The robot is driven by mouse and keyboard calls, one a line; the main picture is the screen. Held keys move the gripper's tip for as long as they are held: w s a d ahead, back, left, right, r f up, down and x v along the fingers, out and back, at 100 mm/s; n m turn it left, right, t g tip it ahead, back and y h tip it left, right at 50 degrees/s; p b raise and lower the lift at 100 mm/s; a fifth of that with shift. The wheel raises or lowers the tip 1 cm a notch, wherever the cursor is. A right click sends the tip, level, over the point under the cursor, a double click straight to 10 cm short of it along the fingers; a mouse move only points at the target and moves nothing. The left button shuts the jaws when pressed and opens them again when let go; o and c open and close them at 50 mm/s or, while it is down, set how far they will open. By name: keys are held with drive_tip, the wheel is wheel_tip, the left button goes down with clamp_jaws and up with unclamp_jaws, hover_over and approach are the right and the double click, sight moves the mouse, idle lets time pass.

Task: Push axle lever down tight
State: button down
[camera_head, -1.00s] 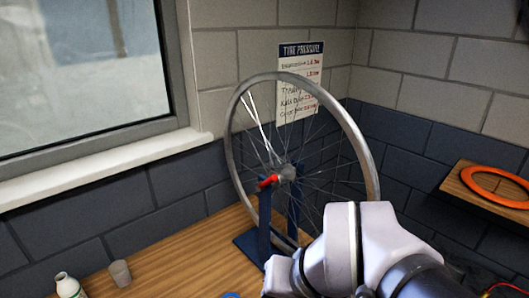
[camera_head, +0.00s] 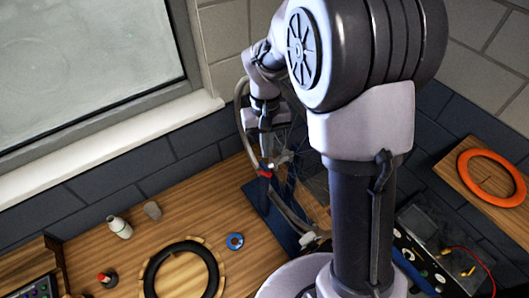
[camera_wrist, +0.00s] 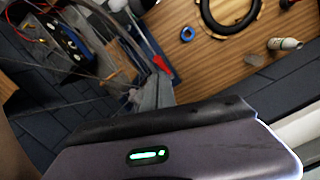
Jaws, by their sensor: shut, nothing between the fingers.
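The red axle lever (camera_head: 263,172) is at the wheel's hub, partly covered by my gripper in the head view. It also shows in the wrist view (camera_wrist: 162,66), slanting out from the hub; I cannot tell whether it is fully closed. The wheel (camera_head: 241,112) stands upright in the blue stand (camera_head: 260,200), largely hidden behind my arm. My gripper (camera_head: 266,150) points down just above the lever, shut and empty. I cannot tell whether its tips touch the lever.
A device with cables (camera_head: 425,250) is at right. An orange ring (camera_head: 490,178) lies on a shelf.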

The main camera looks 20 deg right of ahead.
sight(267, 173)
drive_tip(key=shift+f, duration=0.15)
drive_tip(key=f+b, duration=0.6)
drive_tip(key=shift+s+f, duration=0.35)
drive_tip(key=shift+f, duration=0.05)
wheel_tip(267, 173, down, 4)
drive_tip(key=b, duration=0.3)
drive_tip(key=shift+f+b, duration=0.25)
drive_tip(key=shift+b, duration=0.1)
drive_tip(key=shift+r, duration=0.15)
